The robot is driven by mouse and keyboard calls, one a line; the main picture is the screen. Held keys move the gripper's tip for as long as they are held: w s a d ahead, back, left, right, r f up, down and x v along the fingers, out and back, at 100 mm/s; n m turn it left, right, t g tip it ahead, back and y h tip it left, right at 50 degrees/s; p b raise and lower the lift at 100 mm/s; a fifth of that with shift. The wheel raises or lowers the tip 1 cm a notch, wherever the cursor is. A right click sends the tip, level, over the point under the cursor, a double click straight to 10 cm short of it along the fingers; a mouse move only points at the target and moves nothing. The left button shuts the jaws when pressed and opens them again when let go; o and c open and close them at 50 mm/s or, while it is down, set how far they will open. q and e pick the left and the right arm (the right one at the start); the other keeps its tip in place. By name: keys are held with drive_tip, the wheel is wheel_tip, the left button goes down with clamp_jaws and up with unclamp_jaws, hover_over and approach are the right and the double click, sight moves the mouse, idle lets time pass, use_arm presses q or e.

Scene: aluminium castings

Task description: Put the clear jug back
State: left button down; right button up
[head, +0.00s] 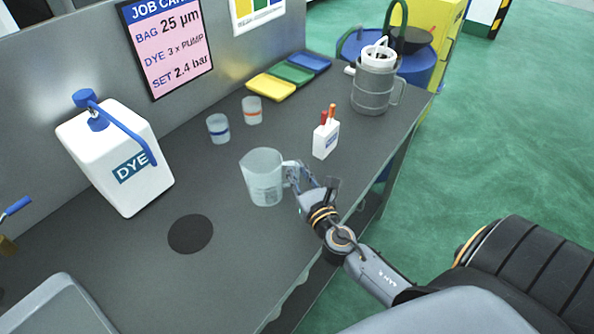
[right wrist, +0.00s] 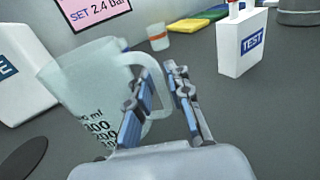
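The clear jug (head: 263,178) stands upright on the grey bench, its handle turned to the right. In the right wrist view the jug (right wrist: 90,92) shows dark volume marks, and its handle (right wrist: 157,78) lies between my fingers. My right gripper (head: 301,170) is at the handle, with one finger on each side of its outer bar; in the right wrist view the gripper (right wrist: 160,80) looks open, and I cannot tell if either finger touches the handle. A round black spot (head: 190,234) on the bench, left of the jug, is bare. My left gripper is not in view.
A white TEST box (head: 326,141) stands right behind the jug. Two small cups (head: 218,128) (head: 252,110), coloured trays (head: 290,73) and a grey pitcher (head: 372,90) stand further back. A white DYE container (head: 115,158) is at left. Bench around the black spot is clear.

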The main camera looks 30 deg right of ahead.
drive_tip(key=shift+o, duration=0.4)
drive_tip(key=shift+r+p, duration=0.3)
drive_tip(key=s+b, duration=0.1)
drive_tip(key=s, duration=0.2)
drive_tip(key=s+a+b, duration=0.1)
drive_tip(key=s, duration=0.3)
drive_tip(key=s+a+b, duration=0.1)
drive_tip(key=s+b, duration=0.1)
drive_tip(key=s, duration=0.1)
drive_tip(key=shift+s+f, duration=0.35)
drive_tip(key=shift+s+a+r, duration=0.15)
drive_tip(key=shift+s+r, duration=0.05)
drive_tip(key=shift+s, duration=0.4)
